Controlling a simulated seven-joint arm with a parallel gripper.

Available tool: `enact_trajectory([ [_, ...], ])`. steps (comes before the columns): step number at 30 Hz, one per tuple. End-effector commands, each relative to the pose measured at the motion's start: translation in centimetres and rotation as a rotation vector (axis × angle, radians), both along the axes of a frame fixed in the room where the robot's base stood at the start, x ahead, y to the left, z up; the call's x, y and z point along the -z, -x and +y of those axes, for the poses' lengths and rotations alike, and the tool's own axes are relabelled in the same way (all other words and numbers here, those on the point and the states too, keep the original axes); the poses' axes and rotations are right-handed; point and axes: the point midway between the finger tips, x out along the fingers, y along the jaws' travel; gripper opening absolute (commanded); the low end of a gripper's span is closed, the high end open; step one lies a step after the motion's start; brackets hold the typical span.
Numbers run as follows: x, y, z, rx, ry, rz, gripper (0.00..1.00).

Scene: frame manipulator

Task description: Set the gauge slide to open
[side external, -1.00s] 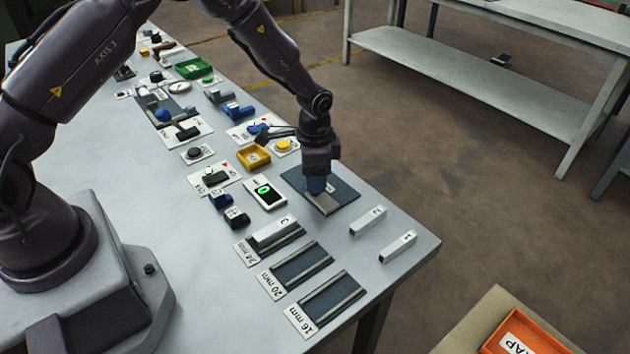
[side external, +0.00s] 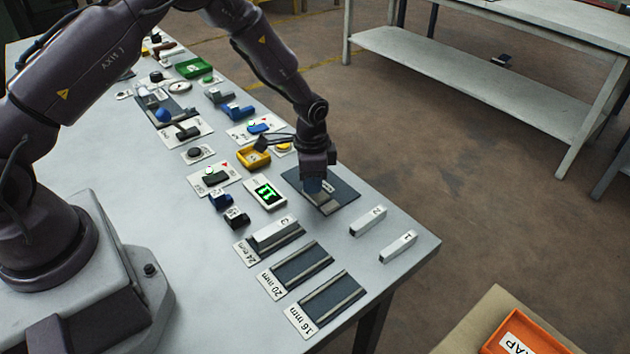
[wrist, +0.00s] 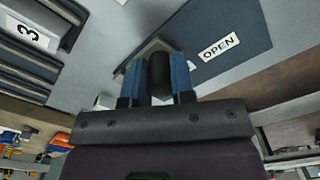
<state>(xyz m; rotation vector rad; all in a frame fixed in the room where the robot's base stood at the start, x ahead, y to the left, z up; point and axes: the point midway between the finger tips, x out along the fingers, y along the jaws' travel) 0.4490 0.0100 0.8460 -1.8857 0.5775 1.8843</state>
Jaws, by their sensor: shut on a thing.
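The gauge is a dark plate (side external: 347,196) near the right side of the bench, with a light grey slide part (side external: 322,204) on it. My gripper (side external: 313,187) is over the plate and hides part of the slide in the side view. In the wrist view, my gripper's blue fingers (wrist: 156,75) are shut on a black upright knob (wrist: 160,72). The OPEN label (wrist: 219,47) lies on the dark plate just right of the fingers. A small display (side external: 266,194) left of the plate shows green digits, seemingly 11.
Labelled trays for 24 mm (side external: 268,250), 20 mm (side external: 303,267) and 16 mm (side external: 333,303) lie in front. Grey blocks 2 (side external: 368,221) and 1 (side external: 398,247) stand to their right. A yellow tray (side external: 253,157) and several controls lie behind left.

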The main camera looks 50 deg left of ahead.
Motion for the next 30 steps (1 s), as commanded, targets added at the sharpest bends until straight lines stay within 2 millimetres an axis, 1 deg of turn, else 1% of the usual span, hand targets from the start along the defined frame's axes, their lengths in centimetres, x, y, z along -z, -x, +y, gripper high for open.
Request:
enact_trajectory([
  [1, 0.0, 0.0, 1.5, -0.010, -0.004, 0.000, 0.00],
  [3, 0.0, 0.0, 2.9, -0.009, -0.004, 0.000, 0.00],
  [6, 0.0, 0.0, 4.2, -0.007, -0.003, 0.001, 0.00],
  [9, 0.0, 0.0, 4.7, -0.005, -0.003, 0.001, 0.00],
  [16, 0.0, 0.0, 4.9, -0.007, -0.007, 0.000, 0.00],
  [17, 0.0, 0.0, 4.9, -0.007, -0.008, -0.001, 0.28],
  [18, 0.0, 0.0, 5.0, -0.007, -0.008, -0.001, 0.37],
  [19, 0.0, 0.0, 4.9, -0.007, -0.008, -0.001, 0.44],
  [20, 0.0, 0.0, 4.9, -0.007, -0.008, -0.001, 0.48],
  [27, 0.0, 0.0, 4.7, -0.005, -0.004, -0.001, 0.48],
  [30, -0.5, 0.0, 4.6, -0.004, -0.004, -0.001, 0.48],
])
